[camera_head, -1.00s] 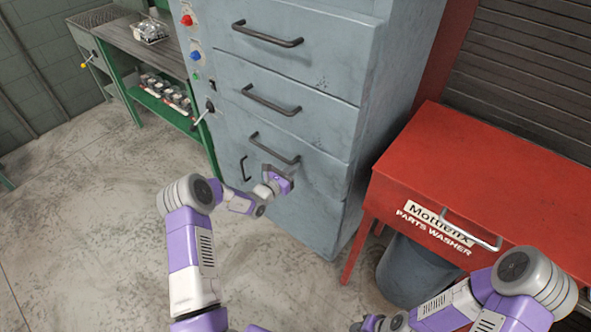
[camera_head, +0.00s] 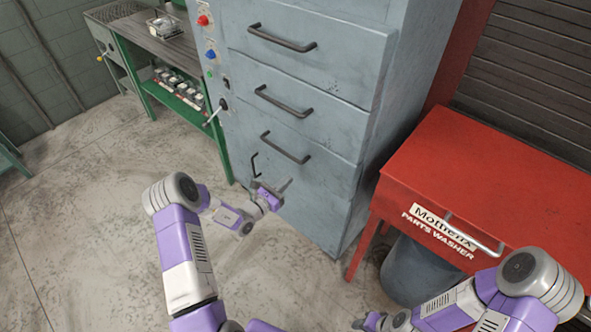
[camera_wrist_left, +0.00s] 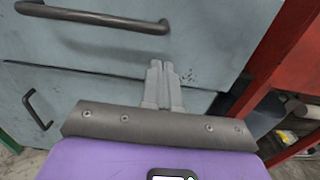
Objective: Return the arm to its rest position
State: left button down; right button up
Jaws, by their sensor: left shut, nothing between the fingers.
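My left arm comes in from the lower left in the head view. Its gripper (camera_head: 286,186) is in front of the lower part of the blue-grey drawer cabinet (camera_head: 300,85). In the left wrist view the two grey fingers of the left gripper (camera_wrist_left: 161,68) are together with nothing between them. They point at the cabinet front (camera_wrist_left: 215,45), below a dark bar handle (camera_wrist_left: 95,17). My right arm is folded at the lower right of the head view.
A red parts washer (camera_head: 480,180) with a bar handle stands right of the cabinet, over a grey bin (camera_head: 415,272). A green workbench (camera_head: 165,50) stands at the back left. A lever (camera_head: 213,113) sticks out from the cabinet's left side. The floor (camera_head: 85,215) at left is clear.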

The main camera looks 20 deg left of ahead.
pick_arm(q)
jog(key=shift+p+v, duration=0.3)
jog(key=shift+v, duration=1.85)
